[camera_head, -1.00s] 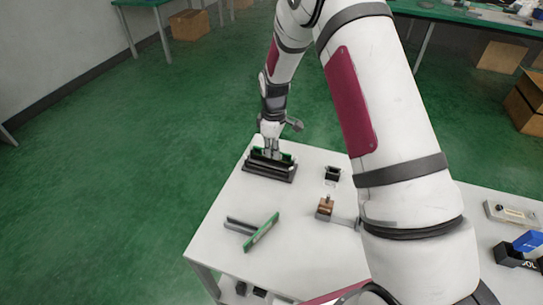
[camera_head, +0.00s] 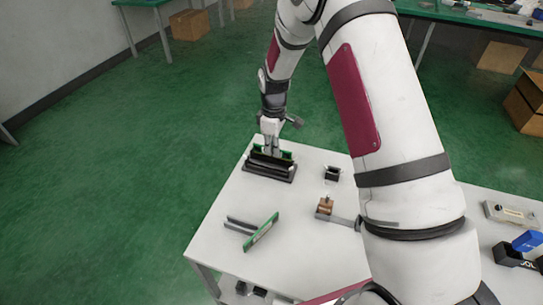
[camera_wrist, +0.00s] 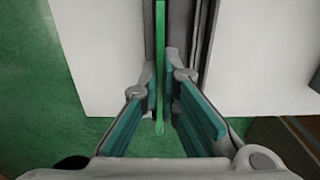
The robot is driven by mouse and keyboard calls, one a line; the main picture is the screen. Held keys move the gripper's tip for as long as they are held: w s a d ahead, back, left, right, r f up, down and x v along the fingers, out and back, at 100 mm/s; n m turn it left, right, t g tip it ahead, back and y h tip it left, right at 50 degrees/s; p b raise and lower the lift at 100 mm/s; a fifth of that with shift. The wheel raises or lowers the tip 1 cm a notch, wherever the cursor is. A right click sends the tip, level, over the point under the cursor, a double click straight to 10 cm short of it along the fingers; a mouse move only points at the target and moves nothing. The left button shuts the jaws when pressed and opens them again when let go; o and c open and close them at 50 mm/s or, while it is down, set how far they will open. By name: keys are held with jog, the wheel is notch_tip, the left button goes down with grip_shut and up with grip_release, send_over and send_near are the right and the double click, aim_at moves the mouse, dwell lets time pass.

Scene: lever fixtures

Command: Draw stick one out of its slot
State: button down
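Stick one, a thin green board (camera_head: 287,154), stands on edge in the long black slot block (camera_head: 270,174) at the table's far left corner. My gripper (camera_head: 271,152) reaches down onto it from above. In the wrist view my gripper's fingers (camera_wrist: 160,85) are close together, one on each side of the green stick (camera_wrist: 160,30), which is seen edge-on between them. The stick's lower part is hidden by the block's dark walls.
Another green board (camera_head: 261,232) leans by a grey rail (camera_head: 240,226) on the white table (camera_head: 225,255). A small black holder (camera_head: 332,173) and a brown lever fixture (camera_head: 325,207) stand to the right. My arm covers the table's middle right.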

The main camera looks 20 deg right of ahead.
jog(key=shift+r+p, duration=0.3)
jog(key=shift+r, duration=1.45)
